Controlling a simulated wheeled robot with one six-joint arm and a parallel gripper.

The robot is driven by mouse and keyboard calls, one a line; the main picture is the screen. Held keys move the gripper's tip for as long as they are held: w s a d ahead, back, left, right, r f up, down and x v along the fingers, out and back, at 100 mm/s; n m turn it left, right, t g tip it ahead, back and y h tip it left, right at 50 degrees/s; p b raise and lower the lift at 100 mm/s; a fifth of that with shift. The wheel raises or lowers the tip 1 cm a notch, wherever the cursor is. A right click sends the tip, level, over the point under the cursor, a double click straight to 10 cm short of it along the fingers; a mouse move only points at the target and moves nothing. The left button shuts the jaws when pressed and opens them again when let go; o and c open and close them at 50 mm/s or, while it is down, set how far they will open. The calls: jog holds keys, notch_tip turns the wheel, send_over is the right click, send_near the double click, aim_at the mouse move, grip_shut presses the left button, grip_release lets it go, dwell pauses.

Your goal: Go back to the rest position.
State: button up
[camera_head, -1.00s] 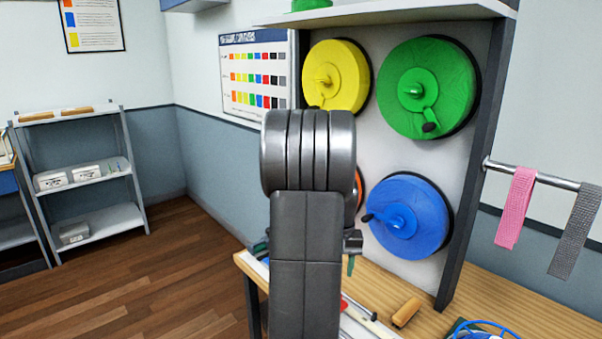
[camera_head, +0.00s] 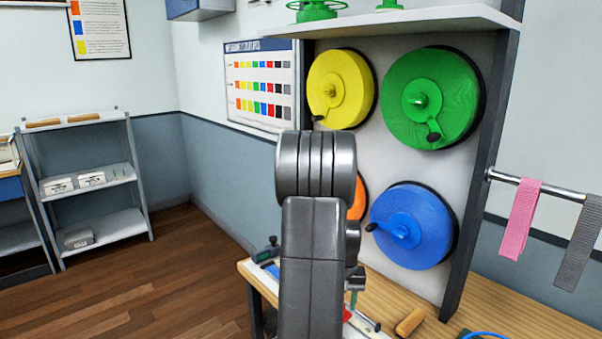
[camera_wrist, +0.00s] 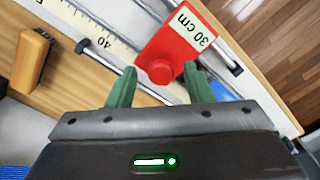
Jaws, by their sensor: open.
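My gripper (camera_wrist: 160,70) is open in the wrist view, with its two green fingers apart and nothing seen held between them. A red block marked "30 cm" (camera_wrist: 178,38), with a round red knob, lies just beyond and between the fingertips. I cannot tell whether they touch it. In the head view my dark arm stands in the middle and hides most of the gripper. Only a bit of green finger shows low beside it, above the bench (camera_head: 470,312).
A board ahead carries yellow (camera_head: 338,88), green (camera_head: 445,100), blue (camera_head: 425,225) and partly hidden orange reels. A wooden-handled tool (camera_head: 410,322) lies on the bench. Pink (camera_head: 519,220) and grey straps hang from a rail at right. Open floor (camera_head: 150,275) and shelving (camera_head: 95,185) are at left.

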jog(key=shift+w+a+r, duration=0.15)
jog(key=shift+w+a, duration=0.05)
notch_tip(320, 180, up, 14)
jog(key=f, duration=0.1)
notch_tip(320, 180, down, 14)
jog(key=shift+s+r, duration=0.1)
jog(key=shift+r, duration=0.15)
jog(key=s+d, duration=0.4)
jog(key=s, duration=0.1)
jog(key=s+d, duration=0.4)
jog(key=s, duration=0.1)
jog(key=s+d, duration=0.5)
jog(key=shift+r+p, duration=0.15)
jog(key=shift+p, duration=0.15)
notch_tip(320, 180, up, 12)
jog(key=s+a+b, duration=0.1)
jog(key=s+a, duration=0.1)
jog(key=a, duration=0.1)
jog(key=shift+s+r, duration=0.15)
jog(key=shift+r, duration=0.05)
